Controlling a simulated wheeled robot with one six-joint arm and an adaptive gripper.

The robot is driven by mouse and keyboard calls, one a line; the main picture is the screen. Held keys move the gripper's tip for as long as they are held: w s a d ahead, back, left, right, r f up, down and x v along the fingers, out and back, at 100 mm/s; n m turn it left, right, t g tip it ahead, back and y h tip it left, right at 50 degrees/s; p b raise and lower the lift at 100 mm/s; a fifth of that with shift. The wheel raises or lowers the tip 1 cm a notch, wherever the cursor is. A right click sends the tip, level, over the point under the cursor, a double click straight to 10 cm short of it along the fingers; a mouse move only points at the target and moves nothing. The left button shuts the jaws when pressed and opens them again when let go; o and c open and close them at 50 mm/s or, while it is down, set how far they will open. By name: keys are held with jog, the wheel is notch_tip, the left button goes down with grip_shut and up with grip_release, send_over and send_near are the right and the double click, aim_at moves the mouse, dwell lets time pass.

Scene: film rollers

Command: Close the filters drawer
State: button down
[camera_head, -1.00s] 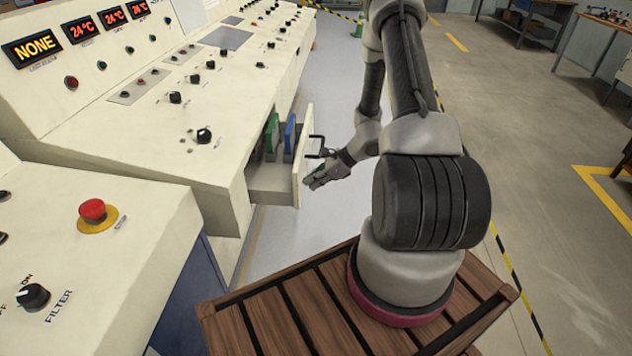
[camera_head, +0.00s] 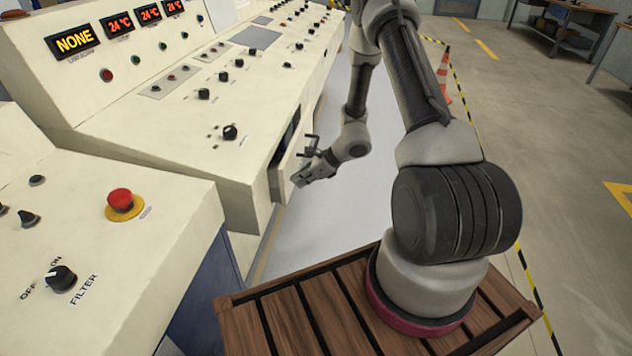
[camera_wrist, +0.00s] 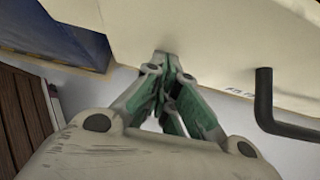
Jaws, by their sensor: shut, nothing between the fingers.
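The filters drawer (camera_head: 284,168) is in the side of the cream control console, left of my gripper in the head view. The drawer's contents are mostly hidden.
The cream console (camera_head: 190,135) runs along the left, with knobs, displays and a red emergency button (camera_head: 121,200). My wooden-slatted base stands close to it. Pale floor (camera_head: 325,225) is free between console and base. An orange cone (camera_head: 444,80) stands behind my arm.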

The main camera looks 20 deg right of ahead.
aim_at(290, 172)
jog(key=shift+w+a, duration=0.5)
jog(key=shift+a, duration=0.25)
jog(key=shift+w+a, duration=0.5)
jog(key=shift+a, duration=0.25)
jog(key=shift+w+a, duration=0.5)
jog(key=shift+a, duration=0.25)
jog(key=shift+a+r, duration=0.1)
